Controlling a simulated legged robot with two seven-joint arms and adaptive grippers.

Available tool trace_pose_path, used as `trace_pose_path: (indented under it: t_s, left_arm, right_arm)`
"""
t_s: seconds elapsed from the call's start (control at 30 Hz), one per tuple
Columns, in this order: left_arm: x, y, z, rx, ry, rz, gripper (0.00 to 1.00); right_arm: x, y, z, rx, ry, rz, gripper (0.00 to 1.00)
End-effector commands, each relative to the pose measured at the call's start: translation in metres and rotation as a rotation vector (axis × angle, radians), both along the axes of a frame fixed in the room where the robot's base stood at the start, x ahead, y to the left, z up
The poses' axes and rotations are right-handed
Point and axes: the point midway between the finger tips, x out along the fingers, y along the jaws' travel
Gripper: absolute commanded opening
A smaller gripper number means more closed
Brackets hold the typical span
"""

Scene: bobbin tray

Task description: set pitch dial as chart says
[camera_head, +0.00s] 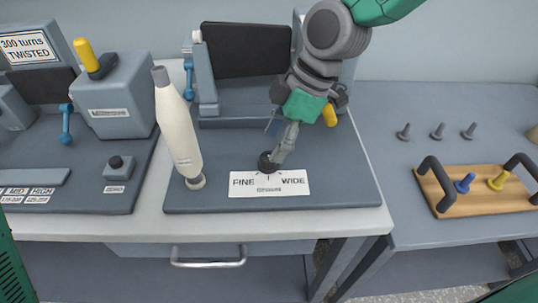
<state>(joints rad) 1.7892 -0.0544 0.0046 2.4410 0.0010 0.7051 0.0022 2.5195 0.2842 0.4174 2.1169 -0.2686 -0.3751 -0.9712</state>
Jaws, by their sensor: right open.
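The pitch dial (266,162) is a small dark knob at the top edge of a white plate (268,184) marked FINE on the left and WIDE on the right. Short tick marks fan out below the knob; its pointer direction is too small to tell. My right gripper (278,155) comes down from above, open, with its fingertips at the dial's right side. I cannot tell whether they touch it. A sign (29,47) at the far left reads "300 turns TWISTED". My left gripper is not in view.
A white bobbin (178,128) stands left of the plate. Behind is a machine with a dark panel (246,50). At left is a grey box with a yellow lever (86,54). At right, a wooden tray (475,190) with black handles holds a blue and a yellow peg.

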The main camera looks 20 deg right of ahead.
Motion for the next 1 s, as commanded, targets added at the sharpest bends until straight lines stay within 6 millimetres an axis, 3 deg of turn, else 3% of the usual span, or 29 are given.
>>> trace_pose_path:
  t_s: [0.1,0.3,0.63,0.67,0.8,1.0]
  left_arm:
    - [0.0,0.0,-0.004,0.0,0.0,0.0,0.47]
    - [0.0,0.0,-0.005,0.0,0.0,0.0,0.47]
    - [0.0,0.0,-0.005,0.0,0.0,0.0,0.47]
    - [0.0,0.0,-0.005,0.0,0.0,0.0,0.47]
    - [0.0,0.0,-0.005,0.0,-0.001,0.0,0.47]
    - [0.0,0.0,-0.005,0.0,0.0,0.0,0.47]
  right_arm:
    - [0.001,0.005,-0.021,0.002,0.001,0.0,0.49]
    - [0.003,0.01,-0.038,0.006,0.0,-0.001,0.49]
    - [0.003,0.015,-0.041,0.002,-0.001,0.0,0.49]
    - [0.003,0.015,-0.041,0.002,-0.001,0.0,0.46]
    - [0.003,0.016,-0.041,0.002,-0.001,0.0,0.0]
    - [0.004,0.015,-0.04,0.006,-0.002,-0.003,0.0]
